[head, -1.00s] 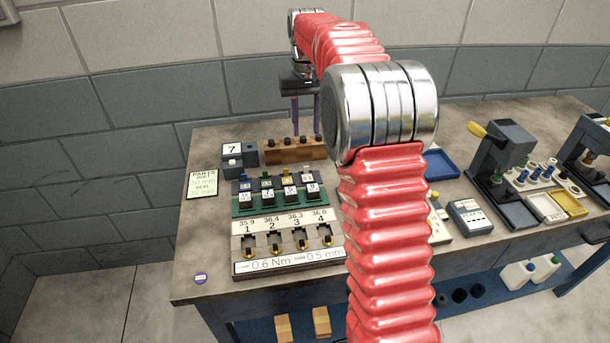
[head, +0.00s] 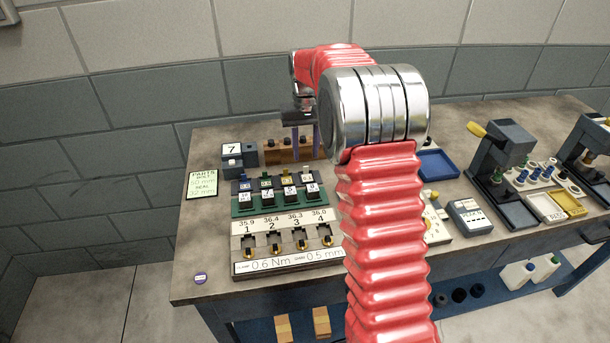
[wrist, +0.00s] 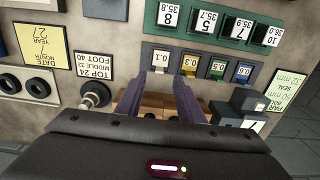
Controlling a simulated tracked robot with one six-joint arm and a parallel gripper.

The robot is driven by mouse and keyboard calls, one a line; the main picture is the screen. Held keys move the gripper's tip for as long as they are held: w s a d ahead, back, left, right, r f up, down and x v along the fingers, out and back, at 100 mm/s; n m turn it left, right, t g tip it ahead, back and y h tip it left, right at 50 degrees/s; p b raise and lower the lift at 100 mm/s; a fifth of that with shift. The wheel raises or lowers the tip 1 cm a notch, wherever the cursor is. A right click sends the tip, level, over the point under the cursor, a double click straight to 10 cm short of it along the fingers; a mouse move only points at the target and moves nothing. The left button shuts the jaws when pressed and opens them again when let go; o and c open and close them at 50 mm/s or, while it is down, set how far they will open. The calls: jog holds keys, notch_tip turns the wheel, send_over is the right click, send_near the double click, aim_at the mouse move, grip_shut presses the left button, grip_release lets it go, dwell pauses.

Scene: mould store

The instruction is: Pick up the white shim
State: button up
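The white shim (head: 307,173) is at the right end of a row of coloured shims on the bench in the head view. In the wrist view, the white shim (wrist: 157,70) is at the row's left end, beside the 0.1 label, and lies just beyond the gap between my fingertips. My gripper (head: 305,155) points down above and behind the row. Its two dark purple fingers also show in the wrist view (wrist: 160,82), spread apart with no shim between them.
Yellow (wrist: 188,73), green (wrist: 215,75) and blue (wrist: 241,79) shims stand close beside it. A wooden block (head: 275,153) with dark knobs is behind, partly hidden by my fingers. A green rack (head: 275,203) of numbered blocks is in front. A knob (wrist: 95,93) stands nearby.

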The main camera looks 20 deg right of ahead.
aim_at(307, 174)
jog(key=shift+f, duration=2.55)
jog(key=shift+c, duration=0.2)
grip_shut()
